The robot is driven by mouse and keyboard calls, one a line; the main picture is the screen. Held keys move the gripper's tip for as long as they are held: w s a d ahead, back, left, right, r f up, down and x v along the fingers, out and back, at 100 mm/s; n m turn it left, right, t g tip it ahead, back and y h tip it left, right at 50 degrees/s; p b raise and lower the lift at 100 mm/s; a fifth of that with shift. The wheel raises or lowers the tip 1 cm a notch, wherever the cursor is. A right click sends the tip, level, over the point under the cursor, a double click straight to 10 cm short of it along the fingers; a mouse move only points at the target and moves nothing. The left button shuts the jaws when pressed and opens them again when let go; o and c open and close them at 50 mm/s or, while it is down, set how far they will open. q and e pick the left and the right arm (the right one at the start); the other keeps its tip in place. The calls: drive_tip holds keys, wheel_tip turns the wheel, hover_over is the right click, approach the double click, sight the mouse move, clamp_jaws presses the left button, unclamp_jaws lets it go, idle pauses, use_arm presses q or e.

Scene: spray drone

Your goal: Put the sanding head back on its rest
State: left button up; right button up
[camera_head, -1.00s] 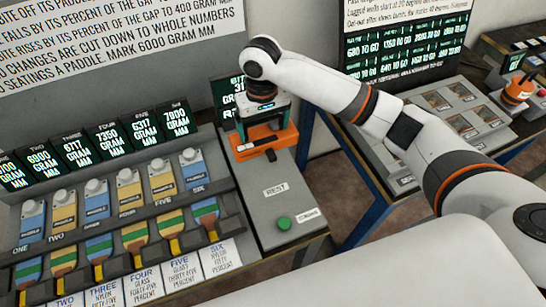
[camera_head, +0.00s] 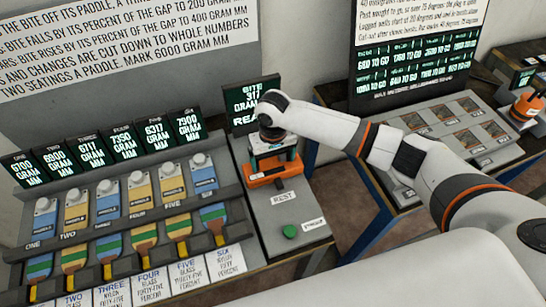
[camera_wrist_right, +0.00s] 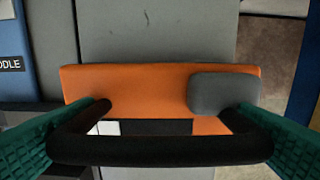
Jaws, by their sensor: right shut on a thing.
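The sanding head (camera_head: 262,181) has an orange body with a dark grip bar and a grey pad-like block. My right gripper (camera_head: 274,152) points down from above and is shut on its dark bar. In the right wrist view, the green finger pads press the ends of the bar, and the orange body (camera_wrist_right: 140,82) lies beyond it. The head is low over the grey panel (camera_head: 262,228), just behind the REST label (camera_head: 283,197). I cannot tell whether it touches the panel. My left gripper is out of view.
A rack of paddles (camera_head: 140,205) with lit readouts stands to the left. A BITE display (camera_head: 250,103) stands behind the head. A green button (camera_head: 289,231) is near the panel's front. Another bench (camera_head: 460,130) stands right, past a floor gap.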

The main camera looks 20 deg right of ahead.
drive_tip(key=o, duration=1.7)
drive_tip(key=shift+f, duration=0.1)
wheel_tip(320, 180, up, 12)
drive_tip(key=shift+r+b, duration=0.2)
drive_tip(key=shift+b, duration=0.65)
